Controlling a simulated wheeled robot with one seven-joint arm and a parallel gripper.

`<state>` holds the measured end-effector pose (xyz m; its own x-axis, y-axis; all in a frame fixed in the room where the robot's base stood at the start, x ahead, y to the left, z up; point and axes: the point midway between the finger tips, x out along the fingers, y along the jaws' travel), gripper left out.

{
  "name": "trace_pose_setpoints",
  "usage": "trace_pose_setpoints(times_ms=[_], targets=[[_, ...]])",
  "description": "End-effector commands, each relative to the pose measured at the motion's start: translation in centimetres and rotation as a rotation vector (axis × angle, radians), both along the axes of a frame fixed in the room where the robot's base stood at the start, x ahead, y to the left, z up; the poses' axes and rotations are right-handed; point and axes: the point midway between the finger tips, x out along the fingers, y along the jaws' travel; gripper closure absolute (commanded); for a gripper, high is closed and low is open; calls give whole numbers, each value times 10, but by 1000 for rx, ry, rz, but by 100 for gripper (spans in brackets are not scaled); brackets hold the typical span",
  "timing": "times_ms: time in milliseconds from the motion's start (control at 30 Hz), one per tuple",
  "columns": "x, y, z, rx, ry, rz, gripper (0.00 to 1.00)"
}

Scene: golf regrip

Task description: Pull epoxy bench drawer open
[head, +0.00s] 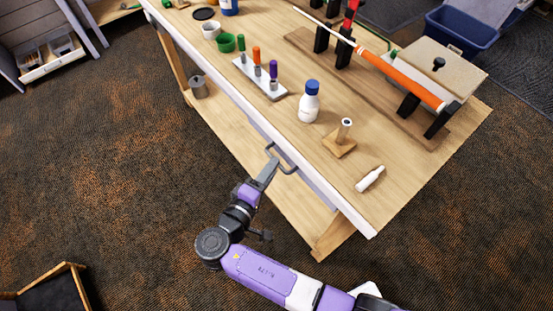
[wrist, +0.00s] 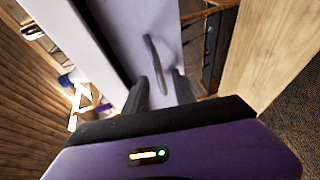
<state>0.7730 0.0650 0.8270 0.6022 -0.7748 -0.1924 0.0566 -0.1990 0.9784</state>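The epoxy bench drawer has a pale grey front (head: 318,188) under the bench's front edge, and it looks flush with the bench. Its dark bar handle (head: 285,157) sticks out from the front. My gripper (head: 271,167) is at the handle, reaching in from below in the head view. In the wrist view the drawer front (wrist: 150,18) is ahead and the handle (wrist: 155,62) stands between my two dark fingertips (wrist: 162,84). The fingers are apart, with gaps beside the bar, so the gripper looks open around it. Contact is not clear.
The wooden bench top (head: 300,165) holds a white bottle with blue cap (head: 310,102), a wooden stand (head: 340,140), a small white tube (head: 370,179) and a rack of coloured grips (head: 260,78). A golf club (head: 395,73) lies in clamps. Carpet before the bench is clear.

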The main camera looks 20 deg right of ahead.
Motion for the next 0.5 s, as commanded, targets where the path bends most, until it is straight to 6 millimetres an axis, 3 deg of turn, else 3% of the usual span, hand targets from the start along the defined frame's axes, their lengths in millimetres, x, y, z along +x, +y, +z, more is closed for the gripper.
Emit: trace_pose_setpoints(times_ms=[200, 500], targets=[[16, -22, -5, 1, 0, -2, 68], [22, -28, -7, 1, 0, 1, 68]])
